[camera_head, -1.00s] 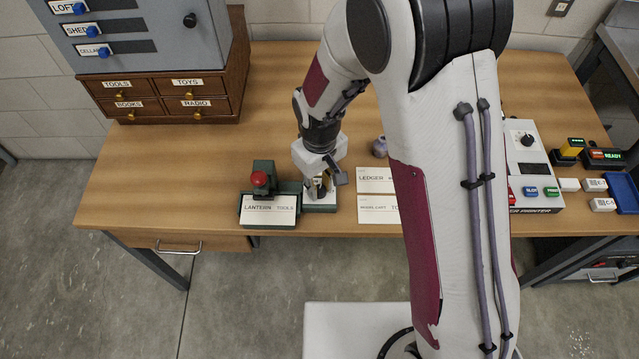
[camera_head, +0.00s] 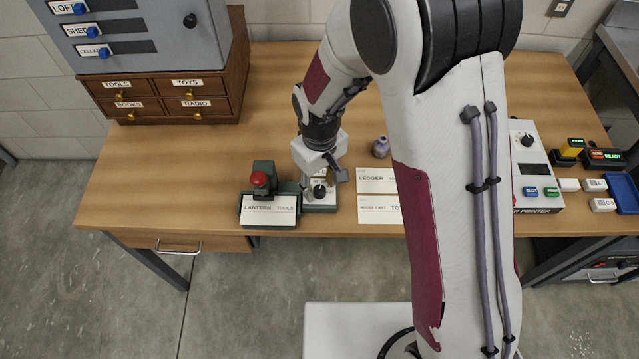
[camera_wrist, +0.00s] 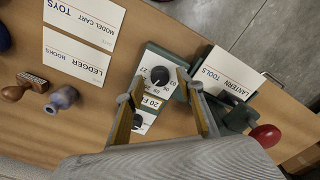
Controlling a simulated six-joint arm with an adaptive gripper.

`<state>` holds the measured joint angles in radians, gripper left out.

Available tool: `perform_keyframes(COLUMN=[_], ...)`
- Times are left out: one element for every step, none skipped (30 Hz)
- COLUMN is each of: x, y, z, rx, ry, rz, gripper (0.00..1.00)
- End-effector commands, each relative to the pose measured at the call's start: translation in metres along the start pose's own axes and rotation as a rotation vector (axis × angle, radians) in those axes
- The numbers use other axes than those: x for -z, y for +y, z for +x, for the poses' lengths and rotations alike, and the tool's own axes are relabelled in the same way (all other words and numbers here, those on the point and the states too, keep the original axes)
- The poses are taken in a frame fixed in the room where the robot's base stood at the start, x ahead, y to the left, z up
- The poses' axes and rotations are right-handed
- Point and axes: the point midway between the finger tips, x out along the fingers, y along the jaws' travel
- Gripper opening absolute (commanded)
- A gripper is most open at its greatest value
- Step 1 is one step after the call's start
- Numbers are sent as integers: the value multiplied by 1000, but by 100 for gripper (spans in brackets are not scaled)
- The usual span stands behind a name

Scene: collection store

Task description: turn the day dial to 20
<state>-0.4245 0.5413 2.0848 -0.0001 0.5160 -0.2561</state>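The date stamper (camera_head: 320,208), a small green-grey box with a white face, stands near the table's front edge. In the wrist view its black day dial (camera_wrist: 160,75) has numbers around it, such as 03, 06, 21 and 27. A window (camera_wrist: 152,103) beside the dial appears to read 20, followed by a partly hidden letter. A second black knob (camera_wrist: 138,121) is partly covered by a finger. My gripper (camera_head: 323,181) is open and empty above the stamper; its fingers (camera_wrist: 157,77) stand to either side of the day dial, seemingly clear of it.
A label printer (camera_head: 537,170) stands farther right.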

Motion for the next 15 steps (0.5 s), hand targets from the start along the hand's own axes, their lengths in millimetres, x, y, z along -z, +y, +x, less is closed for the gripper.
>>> perform_keyframes(x=[1,1,1,1,1,1,1,1,1,1,1,1,1,1,1], y=[0,0,0,0,0,0,0,0,0,0,0,0,0,0,0], z=[-4,-7,-10,-14,-17,-21,-25,-29,-34,-37,-41,-46,-50,-54,-60], rx=[-1,-1,-1,-1,-1,-1,-1,-1,-1,-1,-1,-1,-1,-1,-1], ry=[2,3,4,3,4,4,4,4,5,4,3,5,4,4,5], rz=[0,0,0,0,0,0,0,0,0,0,0,0,0,0,0], gripper=[37,37,37,37,37,37,37,37,37,37,37,37,37,37,37])
